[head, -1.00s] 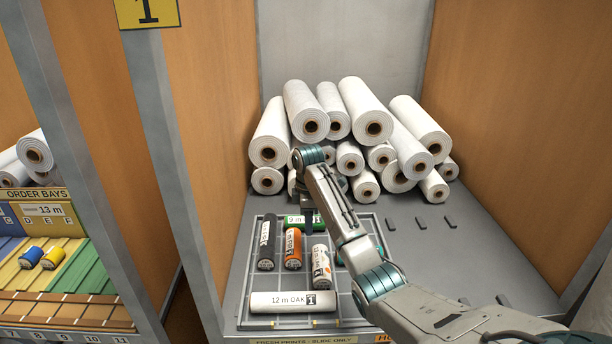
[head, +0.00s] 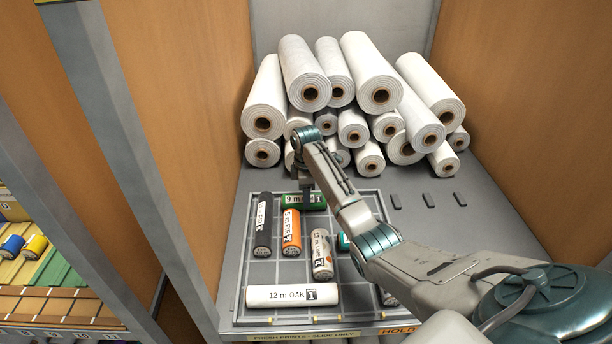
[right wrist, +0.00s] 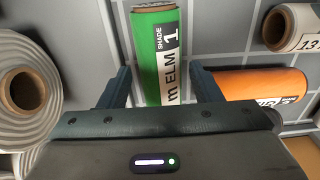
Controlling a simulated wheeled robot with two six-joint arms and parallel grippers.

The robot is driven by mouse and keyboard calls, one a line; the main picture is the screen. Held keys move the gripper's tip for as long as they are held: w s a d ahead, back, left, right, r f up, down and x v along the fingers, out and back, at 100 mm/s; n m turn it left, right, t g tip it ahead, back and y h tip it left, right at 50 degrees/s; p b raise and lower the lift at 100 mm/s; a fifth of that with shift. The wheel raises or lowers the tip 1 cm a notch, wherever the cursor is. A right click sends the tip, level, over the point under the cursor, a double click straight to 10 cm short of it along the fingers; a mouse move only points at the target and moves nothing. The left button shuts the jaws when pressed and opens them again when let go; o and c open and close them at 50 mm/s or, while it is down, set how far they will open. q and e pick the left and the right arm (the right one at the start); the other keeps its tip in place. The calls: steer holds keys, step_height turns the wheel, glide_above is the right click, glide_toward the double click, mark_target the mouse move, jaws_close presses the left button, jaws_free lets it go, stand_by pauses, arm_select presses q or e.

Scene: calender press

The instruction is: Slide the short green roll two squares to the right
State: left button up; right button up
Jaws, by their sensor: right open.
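The short green roll (head: 290,201), labelled 9 m ELM, lies crosswise at the back of the gridded tray (head: 240,280). In the right wrist view the green roll (right wrist: 158,55) shows between my two fingers. The gripper hides part of the roll in the head view. My left gripper is out of view.
A pale roll (head: 321,255), a partly hidden teal roll (head: 343,242) and a white 12 m OAK roll (head: 275,296) share the tray. White rolls (head: 370,75) are stacked behind.

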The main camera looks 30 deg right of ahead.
mark_target(316, 195)
step_height(316, 195, down, 2)
steer(key=shift+f, duration=0.1)
steer(key=shift+f+p, duration=0.25)
steer(key=shift+p, duration=0.05)
steer(key=shift+f, duration=0.15)
steer(key=c, duration=0.8)
steer(key=shift+s+d, duration=0.45)
steer(key=shift+d, duration=0.25)
steer(key=shift+s+d, duration=0.4)
steer(key=shift+d, duration=0.25)
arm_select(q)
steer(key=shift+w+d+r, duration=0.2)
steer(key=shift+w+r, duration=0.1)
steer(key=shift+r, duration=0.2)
arm_select(e)
steer(key=shift+s+d, duration=0.6)
steer(key=shift+d, duration=0.35)
steer(key=shift+s+d, duration=0.6)
steer(key=shift+d, duration=0.4)
steer(key=shift+s+d, duration=0.6)
steer(key=shift+d, duration=0.35)
steer(key=shift+s+d, duration=0.5)
steer(key=shift+d, duration=0.35)
steer(key=shift+s+d, duration=0.55)
steer(key=shift+d, duration=0.3)
steer(key=shift+s+d, duration=0.5)
steer(key=shift+d, duration=0.35)
